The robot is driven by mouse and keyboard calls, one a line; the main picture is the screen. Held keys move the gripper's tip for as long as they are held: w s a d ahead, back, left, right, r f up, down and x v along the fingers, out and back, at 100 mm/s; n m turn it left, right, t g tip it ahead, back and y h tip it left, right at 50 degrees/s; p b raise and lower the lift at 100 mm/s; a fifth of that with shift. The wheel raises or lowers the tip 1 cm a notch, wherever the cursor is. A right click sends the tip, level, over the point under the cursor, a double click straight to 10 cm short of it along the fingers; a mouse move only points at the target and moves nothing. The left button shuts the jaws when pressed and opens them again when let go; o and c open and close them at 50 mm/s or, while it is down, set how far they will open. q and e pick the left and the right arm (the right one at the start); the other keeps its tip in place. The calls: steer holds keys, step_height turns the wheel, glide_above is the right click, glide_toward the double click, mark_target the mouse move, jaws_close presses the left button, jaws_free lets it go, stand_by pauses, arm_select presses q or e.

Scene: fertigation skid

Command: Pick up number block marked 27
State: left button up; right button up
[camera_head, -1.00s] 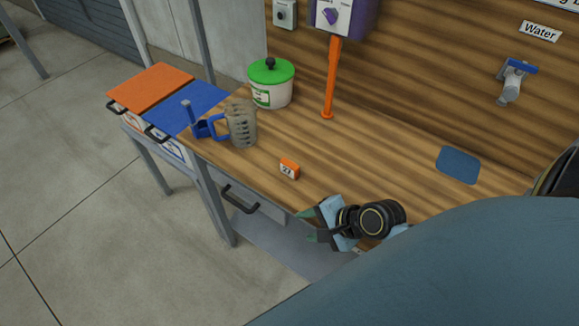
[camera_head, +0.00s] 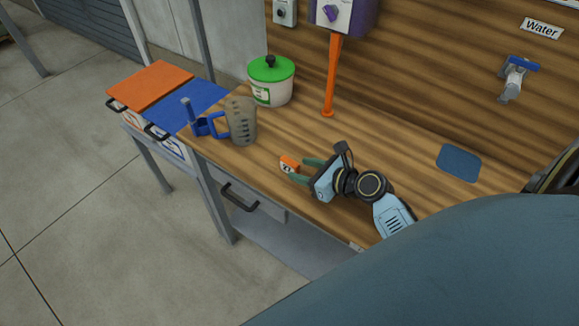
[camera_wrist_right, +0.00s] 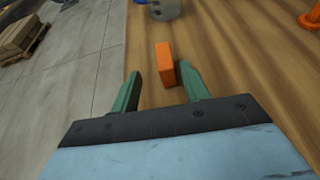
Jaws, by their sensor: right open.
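The number block (camera_head: 289,165) is small and orange with a white face marked 27, and sits on the wooden worktop near its front edge. My right gripper (camera_head: 300,171) is open, its green fingertips at the block's right side in the head view. In the right wrist view the orange block (camera_wrist_right: 165,63) stands between and just ahead of the two open fingertips (camera_wrist_right: 161,84), closer to the right finger. I cannot tell whether either finger touches it. My left gripper is not in view.
A clear measuring jug (camera_head: 241,121) with a blue handle and a white tub with green lid (camera_head: 271,82) stand behind the block. An orange post (camera_head: 331,78) rises from the worktop (camera_head: 400,150). A blue pad (camera_head: 458,163) lies at right.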

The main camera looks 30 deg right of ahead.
mark_target(298, 166)
steer(key=x, duration=0.4)
steer(key=b+x, duration=0.1)
steer(key=x, duration=0.1)
steer(key=shift+w+d+f, duration=0.1)
steer(key=shift+d, duration=0.25)
jaws_close()
